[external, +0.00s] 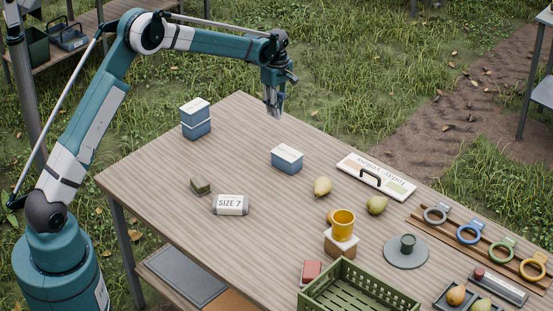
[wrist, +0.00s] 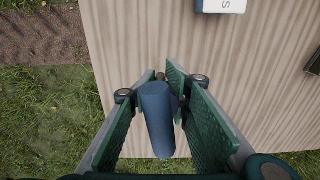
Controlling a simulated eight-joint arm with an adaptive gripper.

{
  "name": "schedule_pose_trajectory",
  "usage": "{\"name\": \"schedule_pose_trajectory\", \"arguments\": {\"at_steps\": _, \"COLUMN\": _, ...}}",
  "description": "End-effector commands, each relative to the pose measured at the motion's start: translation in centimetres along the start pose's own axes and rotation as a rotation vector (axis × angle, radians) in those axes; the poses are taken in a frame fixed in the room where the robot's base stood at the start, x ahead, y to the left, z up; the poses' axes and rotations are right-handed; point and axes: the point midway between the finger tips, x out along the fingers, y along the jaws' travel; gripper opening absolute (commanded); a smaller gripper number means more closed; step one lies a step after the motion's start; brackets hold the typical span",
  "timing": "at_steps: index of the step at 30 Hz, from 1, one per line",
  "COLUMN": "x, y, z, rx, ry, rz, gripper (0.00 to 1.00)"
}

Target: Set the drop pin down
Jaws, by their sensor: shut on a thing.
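My gripper (external: 273,108) is above the far corner of the wooden table (external: 150,178) in the external view. In the wrist view my gripper (wrist: 168,82) is shut on a blue cylinder (wrist: 157,122), which I take to be the drop pin. The pin lies lengthwise between the two green ribbed finger pads, and a small dark tip shows at its far end. In the external view the pin is too small and covered to make out clearly. I cannot tell the exact gap to the tabletop.
Stacked blue boxes (external: 196,128) stand left of my gripper and a single blue box (external: 287,164) in front. The table's far corner looks bare.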

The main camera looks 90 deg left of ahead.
Motion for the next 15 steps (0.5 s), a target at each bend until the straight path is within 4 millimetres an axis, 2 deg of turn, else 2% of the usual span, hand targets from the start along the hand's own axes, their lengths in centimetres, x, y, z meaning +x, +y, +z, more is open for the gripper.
{"name": "schedule_pose_trajectory", "arguments": {"at_steps": 10, "x": 0.0, "y": 0.0, "z": 0.3, "rx": 0.001, "ry": 0.0, "rz": 0.0, "gripper": 0.04}}
{"name": "schedule_pose_trajectory", "arguments": {"at_steps": 15, "x": 0.0, "y": 0.0, "z": 2.1, "rx": 0.005, "ry": 0.0, "rz": 0.0, "gripper": 0.04}}
